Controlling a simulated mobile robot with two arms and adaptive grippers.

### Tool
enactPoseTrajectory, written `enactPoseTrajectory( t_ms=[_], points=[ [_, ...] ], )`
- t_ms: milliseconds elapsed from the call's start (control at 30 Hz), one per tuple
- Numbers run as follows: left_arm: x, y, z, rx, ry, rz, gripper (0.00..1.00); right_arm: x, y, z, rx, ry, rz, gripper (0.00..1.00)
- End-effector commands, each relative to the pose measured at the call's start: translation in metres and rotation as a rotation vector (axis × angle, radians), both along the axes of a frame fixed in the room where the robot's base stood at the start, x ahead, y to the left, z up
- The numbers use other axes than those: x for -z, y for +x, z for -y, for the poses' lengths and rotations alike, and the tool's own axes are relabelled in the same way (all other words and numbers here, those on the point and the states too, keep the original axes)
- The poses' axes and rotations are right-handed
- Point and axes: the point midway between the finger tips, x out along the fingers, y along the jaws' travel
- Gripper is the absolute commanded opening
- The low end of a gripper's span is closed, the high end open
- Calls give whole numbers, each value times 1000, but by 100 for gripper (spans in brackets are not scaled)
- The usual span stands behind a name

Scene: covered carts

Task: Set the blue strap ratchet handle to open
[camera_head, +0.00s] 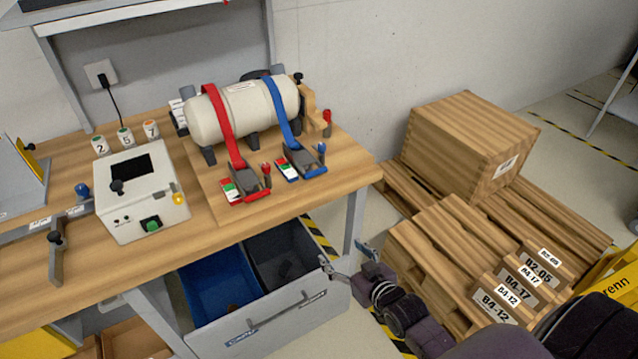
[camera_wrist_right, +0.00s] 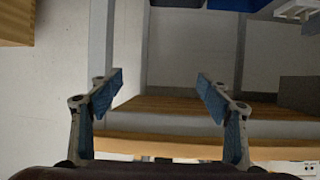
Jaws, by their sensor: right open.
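The blue strap (camera_head: 278,105) runs over a cream tank (camera_head: 244,108) on the bench and down to its ratchet on a base plate. The blue strap ratchet handle (camera_head: 321,149) has a blue knob at the right end of that ratchet. The ratchet's exact handle angle is too small to tell. A red strap (camera_head: 219,120) with its own ratchet (camera_head: 246,182) lies to the left of it. My right gripper (camera_head: 345,262) is beyond the bench's front edge, right of the open drawer and below the ratchets, apart from them. In the right wrist view its fingers (camera_wrist_right: 160,90) are spread and empty.
A grey control box (camera_head: 142,193) with a green button stands left on the bench. An open drawer (camera_head: 275,322) with blue and dark bins juts out below the bench. Pallets and a wooden crate (camera_head: 470,145) stand at the right.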

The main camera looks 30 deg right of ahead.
Motion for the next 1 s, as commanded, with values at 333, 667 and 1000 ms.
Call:
enactPoseTrajectory(
  t_ms=[333,667,1000],
  points=[
    [21,0,0,0,0,0,40,-189,24,-12,-57,21,367,71],
    [17,0,0,0,0,0,40,-208,49,-17,-63,25,398,71],
    [12,0,0,0,0,0,40,-206,93,-20,-63,24,394,71]
  ],
)
